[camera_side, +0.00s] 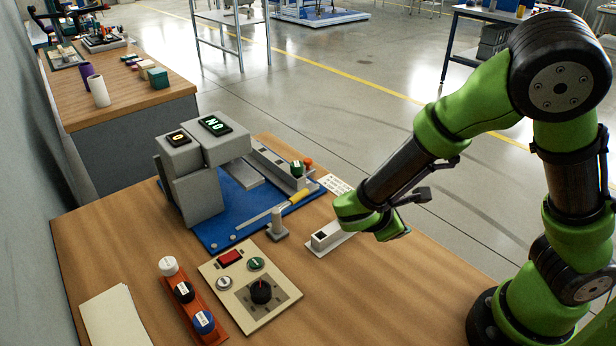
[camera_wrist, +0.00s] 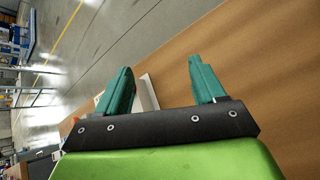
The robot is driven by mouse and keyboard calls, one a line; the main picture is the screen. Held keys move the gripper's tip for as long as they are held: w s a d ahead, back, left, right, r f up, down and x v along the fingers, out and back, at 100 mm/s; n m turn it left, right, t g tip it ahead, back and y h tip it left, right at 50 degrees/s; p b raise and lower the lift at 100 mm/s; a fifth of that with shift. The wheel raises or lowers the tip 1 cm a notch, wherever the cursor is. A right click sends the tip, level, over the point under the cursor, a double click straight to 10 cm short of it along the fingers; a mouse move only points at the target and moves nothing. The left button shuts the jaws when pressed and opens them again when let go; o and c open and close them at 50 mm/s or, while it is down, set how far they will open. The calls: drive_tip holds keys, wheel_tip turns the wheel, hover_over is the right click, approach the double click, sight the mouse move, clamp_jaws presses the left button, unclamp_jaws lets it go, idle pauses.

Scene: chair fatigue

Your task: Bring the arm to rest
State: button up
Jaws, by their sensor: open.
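My gripper shows in the wrist view (camera_wrist: 163,88) with its two teal fingers spread apart and nothing between them. In the side view the green arm comes in from the right, and its end hangs above the wooden table (camera_side: 400,274) near the white-grey block (camera_side: 328,236). The fingertips are mostly hidden behind the wrist there. Part of a white piece (camera_wrist: 147,93) shows beside the left finger in the wrist view. I cannot tell whether the gripper touches anything in the side view.
A grey machine (camera_side: 196,190) with a lit display stands on a blue base (camera_side: 228,232). A control panel (camera_side: 240,309) with a knob, an orange rack (camera_side: 192,309) of capped pieces and paper sheets (camera_side: 112,318) lie at the front left. The table's front right is bare.

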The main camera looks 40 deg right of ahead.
drive_tip(key=s+a+r+m+y, duration=0.5)
drive_tip(key=m+y, duration=0.4)
drive_tip(key=m, duration=0.1)
wheel_tip(320, 180, up, 13)
drive_tip(key=s+d+m+t+y, duration=0.1)
drive_tip(key=m+t+y, duration=0.2)
drive_tip(key=m+t, duration=0.2)
drive_tip(key=shift+d+m+t, duration=0.3)
drive_tip(key=shift+d+m, duration=0.05)
drive_tip(key=shift+m, duration=0.65)
drive_tip(key=shift+s+f, duration=0.1)
drive_tip(key=shift+c, duration=0.2)
